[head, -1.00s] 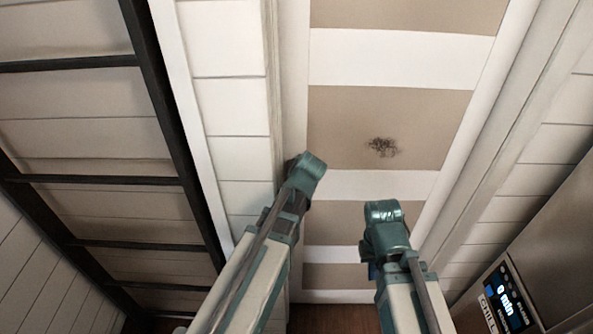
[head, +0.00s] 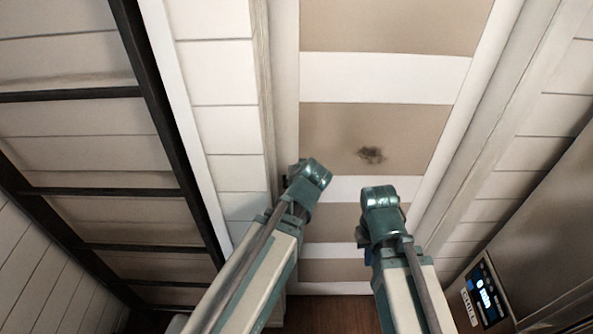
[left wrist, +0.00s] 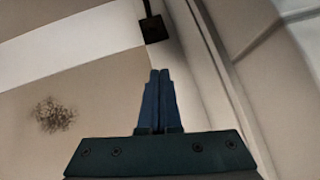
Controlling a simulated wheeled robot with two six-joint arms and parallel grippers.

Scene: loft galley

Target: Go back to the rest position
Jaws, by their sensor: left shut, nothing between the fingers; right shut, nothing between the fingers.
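My left arm comes up from the bottom in the head view and ends in a teal wrist (head: 312,178). Its gripper is hidden there, but the left wrist view shows my left gripper (left wrist: 158,98) with its two blue fingers together and nothing between them. My right arm ends in a teal wrist to the right of the left one. My right gripper (head: 363,239) shows only as a small blue part under that wrist; it is shut and empty. Both arms are raised side by side, apart from each other, in front of a striped panel (head: 385,80).
The beige-and-white panel has a dark smudge (head: 370,155); the smudge also shows in the left wrist view (left wrist: 53,114). A black-framed structure (head: 170,130) stands left. A metal appliance with a lit display (head: 483,297) stands right. Wooden floor (head: 330,312) shows below.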

